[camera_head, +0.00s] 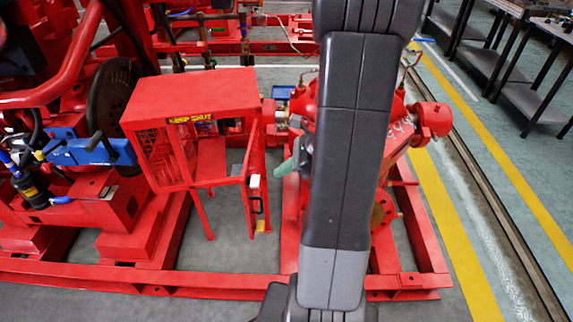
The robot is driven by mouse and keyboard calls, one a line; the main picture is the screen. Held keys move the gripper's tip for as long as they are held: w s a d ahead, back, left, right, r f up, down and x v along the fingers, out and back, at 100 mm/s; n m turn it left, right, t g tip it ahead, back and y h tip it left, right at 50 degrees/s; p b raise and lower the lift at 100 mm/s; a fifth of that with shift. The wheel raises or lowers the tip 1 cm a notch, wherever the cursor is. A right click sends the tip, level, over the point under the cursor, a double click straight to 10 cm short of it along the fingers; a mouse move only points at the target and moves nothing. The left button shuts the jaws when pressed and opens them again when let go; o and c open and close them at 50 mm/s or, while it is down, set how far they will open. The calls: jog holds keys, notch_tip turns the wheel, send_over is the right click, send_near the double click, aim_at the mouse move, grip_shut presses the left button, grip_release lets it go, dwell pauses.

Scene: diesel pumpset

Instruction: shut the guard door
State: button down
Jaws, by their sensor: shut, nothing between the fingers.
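The red guard (190,100) is a box-like mesh cage with a "KEEP SHUT" label on its upper front edge, left of centre in the head view. Its guard door (251,160) stands open at the right side of the cage, seen nearly edge-on, and the front opening shows beside it. A pale and yellow handle (258,206) is low on the door. My gripper (287,166) shows as a grey-green tip just right of the door, apart from it in the picture. It looks shut and empty; most of it is hidden behind my arm.
Red pump parts (430,120) stand to the right, partly behind my arm. A blue-handled part (90,150) and red engine parts lie to the left. A red base rail (120,277) runs along the front. Black benches (490,65) stand far right, beyond a clear floor strip with yellow lines.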

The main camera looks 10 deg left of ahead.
aim_at(245, 185)
jog(key=shift+s+a+f+b, duration=0.2)
jog(key=shift+a+f, duration=0.45)
jog(key=shift+a, duration=0.65)
jog(key=shift+s+a+f+b, duration=0.25)
jog(key=shift+a+f, duration=0.35)
jog(key=shift+a, duration=0.65)
jog(key=shift+s+a+f+b, duration=0.1)
jog(key=shift+s+a+f, duration=0.2)
jog(key=shift+a+f, duration=0.7)
jog(key=shift+a+r, duration=0.3)
